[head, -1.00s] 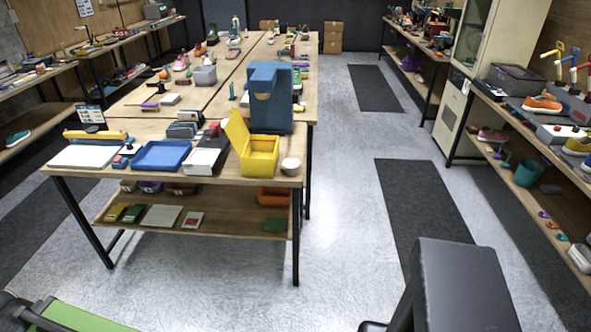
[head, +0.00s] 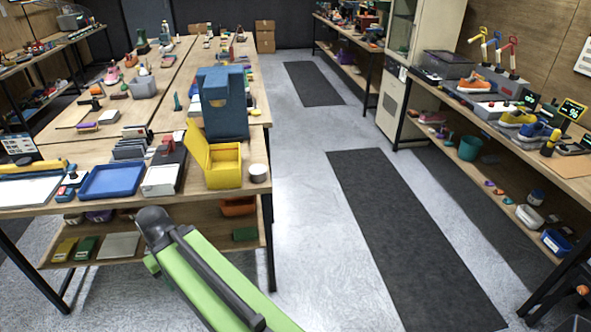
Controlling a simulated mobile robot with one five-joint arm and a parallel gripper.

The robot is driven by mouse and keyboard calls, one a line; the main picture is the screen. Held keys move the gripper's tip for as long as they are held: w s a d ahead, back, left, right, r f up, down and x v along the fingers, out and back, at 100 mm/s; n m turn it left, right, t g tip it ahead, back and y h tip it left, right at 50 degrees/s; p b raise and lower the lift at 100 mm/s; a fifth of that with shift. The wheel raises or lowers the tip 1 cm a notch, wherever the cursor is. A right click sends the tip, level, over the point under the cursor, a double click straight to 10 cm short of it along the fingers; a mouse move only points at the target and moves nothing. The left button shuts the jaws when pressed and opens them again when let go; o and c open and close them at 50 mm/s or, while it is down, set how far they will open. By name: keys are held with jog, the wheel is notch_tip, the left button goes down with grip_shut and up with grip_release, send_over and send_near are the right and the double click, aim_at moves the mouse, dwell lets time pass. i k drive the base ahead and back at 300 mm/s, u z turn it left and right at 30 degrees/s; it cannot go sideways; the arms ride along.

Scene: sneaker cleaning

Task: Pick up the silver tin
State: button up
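A small round pale-grey tin (head: 258,172), which looks like the silver tin, stands upright on the near right corner of the centre table (head: 20,211). It is just right of an open yellow box (head: 224,166), with a narrow gap or none; I cannot tell which. My green and black arm reaches up from the bottom in front of the table's lower shelf. My gripper is not in view.
A blue holder (head: 222,105) stands behind the yellow box. A blue tray (head: 110,181) and a white-topped box (head: 160,180) lie to its left. The floor right of the table is clear, with a dark mat (head: 400,230). A loaded workbench (head: 560,175) runs along the right.

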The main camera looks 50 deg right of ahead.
aim_at(257, 172)
jog(key=u, duration=0.05)
jog(key=i, duration=1)
jog(key=z, duration=0.05)
